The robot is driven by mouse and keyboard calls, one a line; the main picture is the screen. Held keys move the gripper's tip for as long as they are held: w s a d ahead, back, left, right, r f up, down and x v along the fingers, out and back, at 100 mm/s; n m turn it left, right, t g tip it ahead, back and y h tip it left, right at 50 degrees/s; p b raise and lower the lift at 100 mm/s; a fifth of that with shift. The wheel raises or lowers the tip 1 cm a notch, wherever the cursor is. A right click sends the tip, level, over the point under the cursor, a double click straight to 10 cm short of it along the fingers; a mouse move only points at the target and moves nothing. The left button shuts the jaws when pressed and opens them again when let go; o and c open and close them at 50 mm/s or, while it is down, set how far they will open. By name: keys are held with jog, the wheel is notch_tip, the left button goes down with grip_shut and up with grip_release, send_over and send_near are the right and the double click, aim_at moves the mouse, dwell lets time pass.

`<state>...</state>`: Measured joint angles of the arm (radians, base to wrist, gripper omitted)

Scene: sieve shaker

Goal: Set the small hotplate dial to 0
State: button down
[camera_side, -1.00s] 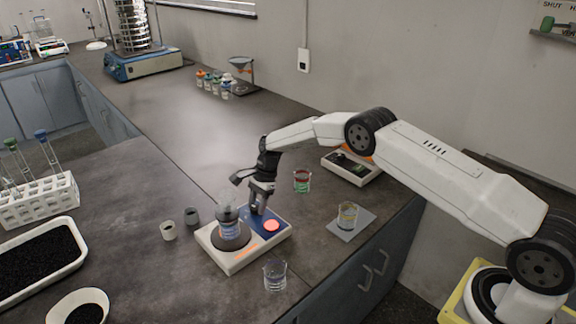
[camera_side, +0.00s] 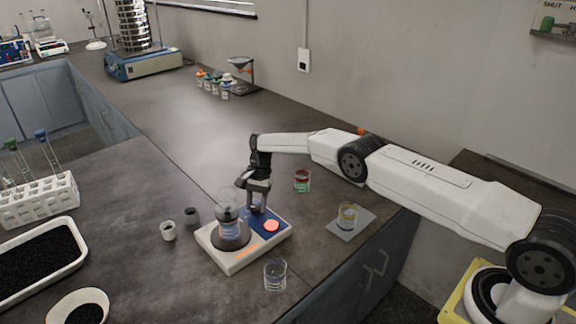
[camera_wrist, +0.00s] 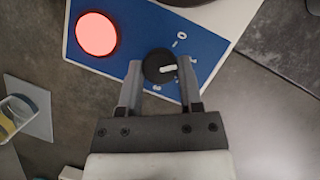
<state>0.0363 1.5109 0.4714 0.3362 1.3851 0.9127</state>
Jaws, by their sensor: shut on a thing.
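The small hotplate (camera_side: 240,262) is a white unit with a blue control panel (camera_wrist: 205,50) on the bench. Its black dial (camera_wrist: 152,66) has a white pointer and sits on the panel among small printed marks. In the wrist view the pointer aims to the right, and a 0-like mark is up and right of the dial. My gripper (camera_wrist: 160,70) is shut on the dial, with one finger on each side of it. In the side view my gripper (camera_side: 257,207) comes down onto the panel from above and hides the dial.
A glass flask (camera_side: 228,222) with liquid stands on the heating disc beside my gripper. A lit red button (camera_side: 271,225) is also on the panel. Beakers stand near: an empty one (camera_side: 275,274) in front, one (camera_side: 347,215) on a grey pad, one (camera_side: 302,180) behind.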

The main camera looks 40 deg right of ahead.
aim_at(254, 211)
jog(key=shift+a+n+g, duration=0.15)
jog(key=shift+n+g, duration=0.15)
jog(key=shift+n, duration=0.4)
dwell(0.7)
jog(key=shift+c, duration=1.3)
grip_release()
jog(key=shift+r, duration=0.2)
jog(key=shift+r, duration=1.5)
jog(key=s+r, duration=0.9)
jog(key=s, duration=0.5)
jog(key=shift+d+r, duration=0.35)
jog(key=shift+d, duration=0.05)
